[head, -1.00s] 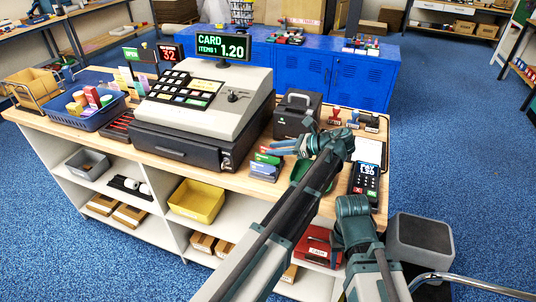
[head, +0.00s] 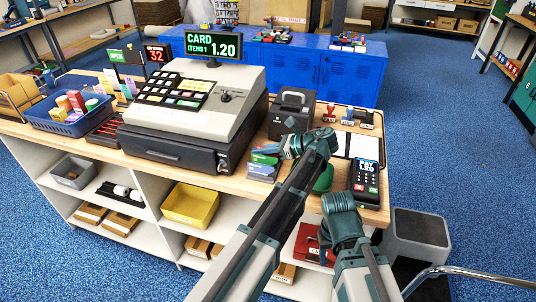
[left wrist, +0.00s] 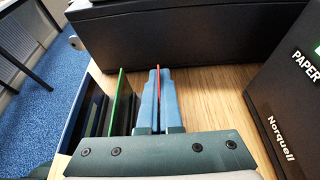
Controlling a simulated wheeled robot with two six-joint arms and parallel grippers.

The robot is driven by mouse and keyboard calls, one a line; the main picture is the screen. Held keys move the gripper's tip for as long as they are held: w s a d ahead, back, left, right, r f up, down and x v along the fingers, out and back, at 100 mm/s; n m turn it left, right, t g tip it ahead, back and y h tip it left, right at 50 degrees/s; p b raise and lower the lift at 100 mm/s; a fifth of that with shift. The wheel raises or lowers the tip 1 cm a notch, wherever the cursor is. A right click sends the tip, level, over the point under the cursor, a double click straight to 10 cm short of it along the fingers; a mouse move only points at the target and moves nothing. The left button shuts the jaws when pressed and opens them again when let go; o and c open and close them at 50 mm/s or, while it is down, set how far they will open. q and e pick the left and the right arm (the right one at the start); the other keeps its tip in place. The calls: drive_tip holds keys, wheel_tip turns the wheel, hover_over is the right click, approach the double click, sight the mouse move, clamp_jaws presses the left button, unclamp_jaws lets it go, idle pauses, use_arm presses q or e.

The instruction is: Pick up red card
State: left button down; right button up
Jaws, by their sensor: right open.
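The red card (left wrist: 159,82) shows as a thin upright edge between the two fingers of my left gripper (left wrist: 159,100) in the left wrist view. The fingers lie close on both sides of it. In the head view my left gripper (head: 274,151) is over the small card rack (head: 261,172) in front of the black printer, and the red card is hidden there. A green card (left wrist: 122,100) and dark blue ones (left wrist: 92,105) stand to its left. My right gripper (head: 321,240) hangs low by the counter's front, partly hidden, and is open and empty.
The cash register (head: 190,110) stands left of the rack, and the printer (head: 292,112) right behind it. A payment terminal (head: 367,178) and stamps (head: 348,116) are on the right. A blue basket (head: 70,118) is at the far left.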

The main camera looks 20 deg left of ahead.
use_arm(q)
drive_tip(key=shift+r, duration=0.1)
wheel_tip(320, 180, up, 10)
drive_tip(key=p, duration=1)
idle(0.6)
